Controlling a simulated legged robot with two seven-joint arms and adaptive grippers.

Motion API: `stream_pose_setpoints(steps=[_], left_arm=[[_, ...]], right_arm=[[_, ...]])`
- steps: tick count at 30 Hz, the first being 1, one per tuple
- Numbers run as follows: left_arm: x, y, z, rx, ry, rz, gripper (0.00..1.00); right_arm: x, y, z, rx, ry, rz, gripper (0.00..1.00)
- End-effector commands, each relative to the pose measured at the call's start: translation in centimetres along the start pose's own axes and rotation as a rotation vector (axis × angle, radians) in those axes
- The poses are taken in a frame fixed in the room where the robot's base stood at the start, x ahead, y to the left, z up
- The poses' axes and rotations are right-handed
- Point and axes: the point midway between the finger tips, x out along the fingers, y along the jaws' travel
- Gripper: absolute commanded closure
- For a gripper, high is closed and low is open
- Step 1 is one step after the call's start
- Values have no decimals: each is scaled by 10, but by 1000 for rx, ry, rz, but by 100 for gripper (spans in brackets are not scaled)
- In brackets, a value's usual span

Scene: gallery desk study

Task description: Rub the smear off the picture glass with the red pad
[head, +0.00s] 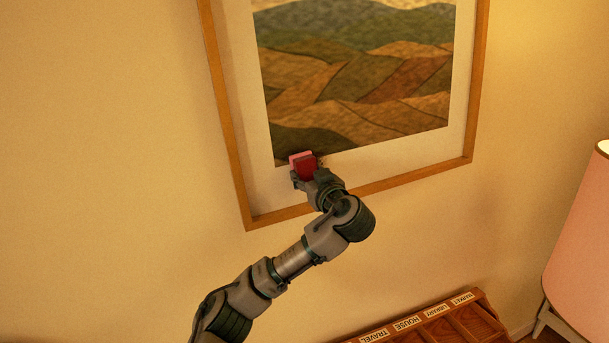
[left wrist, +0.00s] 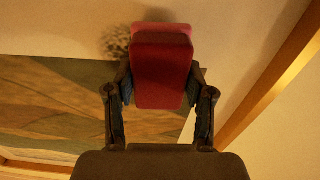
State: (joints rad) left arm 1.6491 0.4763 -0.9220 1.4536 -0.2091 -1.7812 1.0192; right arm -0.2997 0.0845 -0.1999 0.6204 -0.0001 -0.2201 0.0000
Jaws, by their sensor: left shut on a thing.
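The red pad (head: 304,166) is held in my left gripper (head: 306,178) at the lower left part of the framed picture's glass (head: 360,162). The left wrist view shows the red pad (left wrist: 161,75) between the two fingers of my left gripper (left wrist: 160,100). A dark speckled smear (left wrist: 116,41) shows beside the pad's upper left in that view. In the head view a bit of the smear (head: 320,161) shows just right of the pad. The pad may hide part of it. I cannot tell whether the pad touches the glass. My right gripper is not in view.
A wooden frame (head: 228,130) surrounds the picture on a plain wall. A wooden sorter (head: 440,328) with labels such as TRAVEL and HOUSE stands at the bottom right. A pink lamp shade (head: 585,250) is at the right edge. The wall left of the frame is clear.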

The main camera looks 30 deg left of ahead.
Motion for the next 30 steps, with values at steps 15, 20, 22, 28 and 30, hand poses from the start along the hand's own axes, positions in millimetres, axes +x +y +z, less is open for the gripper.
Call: stream_pose_setpoints(steps=[15,20,22,28,30], left_arm=[[1,36,1,0,0,1,79],[2,50,2,0,-1,1,79],[3,58,3,1,-1,1,79],[5,70,4,0,-1,0,79],[5,71,4,0,0,-1,79]], right_arm=[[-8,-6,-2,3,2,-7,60],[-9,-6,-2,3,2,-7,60],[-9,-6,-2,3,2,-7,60],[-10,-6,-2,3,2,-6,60],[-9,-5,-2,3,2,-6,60]])
